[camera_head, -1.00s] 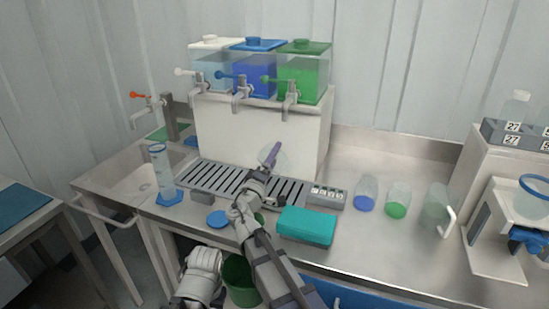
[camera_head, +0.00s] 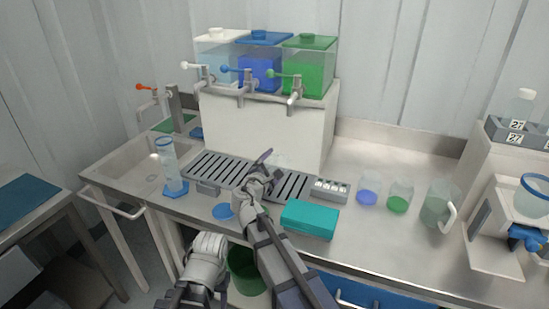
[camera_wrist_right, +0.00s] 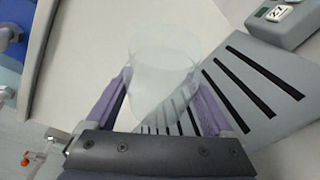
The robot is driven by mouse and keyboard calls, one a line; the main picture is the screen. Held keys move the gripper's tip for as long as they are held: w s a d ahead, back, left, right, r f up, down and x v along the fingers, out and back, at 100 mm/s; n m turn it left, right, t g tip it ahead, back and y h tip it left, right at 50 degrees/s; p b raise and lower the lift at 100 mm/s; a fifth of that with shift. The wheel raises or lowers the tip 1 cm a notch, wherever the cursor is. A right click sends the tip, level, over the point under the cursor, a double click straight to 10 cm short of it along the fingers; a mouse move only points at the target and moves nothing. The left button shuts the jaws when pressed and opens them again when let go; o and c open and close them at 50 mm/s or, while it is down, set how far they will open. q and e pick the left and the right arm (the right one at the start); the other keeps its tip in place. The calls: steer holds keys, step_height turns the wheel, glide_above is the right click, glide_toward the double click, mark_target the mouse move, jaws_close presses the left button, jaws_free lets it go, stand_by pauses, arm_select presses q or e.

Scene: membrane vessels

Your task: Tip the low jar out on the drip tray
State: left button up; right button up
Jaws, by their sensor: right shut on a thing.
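The low jar (camera_wrist_right: 162,75) is clear and colourless, and it sits between the purple fingers of my right gripper (camera_wrist_right: 163,100) in the right wrist view. My right gripper (camera_head: 266,162) is shut on the jar. In the head view the gripper is over the slotted metal drip tray (camera_head: 208,166), and the jar shows only faintly beyond it. The drip tray (camera_wrist_right: 235,85) also lies behind and right of the jar in the wrist view. I see no contents in the jar and cannot tell its exact tilt. My left arm shows at the bottom, but its gripper is not seen.
Three tap tanks, white (camera_head: 217,60), blue (camera_head: 262,65) and green (camera_head: 305,68), stand behind the tray. A tall cylinder (camera_head: 170,165) stands left. A teal box (camera_head: 309,219), a labelled grey block (camera_head: 330,190), two small vessels and a handled jug (camera_head: 437,204) are right.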

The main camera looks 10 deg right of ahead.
mark_target(282, 165)
steer(key=shift+d+r+n+g+p, duration=0.1)
steer(key=shift+r+n+g+p, duration=0.55)
steer(key=shift+n+p, duration=0.35)
steer(key=n+p, duration=0.1)
steer(key=s+n+g+p, duration=0.1)
steer(key=shift+d+n, duration=0.25)
steer(key=shift+n, duration=0.05)
steer(key=shift+s+d+n+g+h+p, duration=0.35)
steer(key=shift+n+g+p, duration=0.2)
steer(key=shift+n+g, duration=0.25)
arm_select(q)
step_height(282, 165, up, 7)
steer(key=shift+p, duration=0.45)
arm_select(e)
steer(key=shift+s+d+n+g, duration=0.3)
steer(key=shift+s+n+g, duration=0.35)
steer(key=shift+n, duration=0.35)
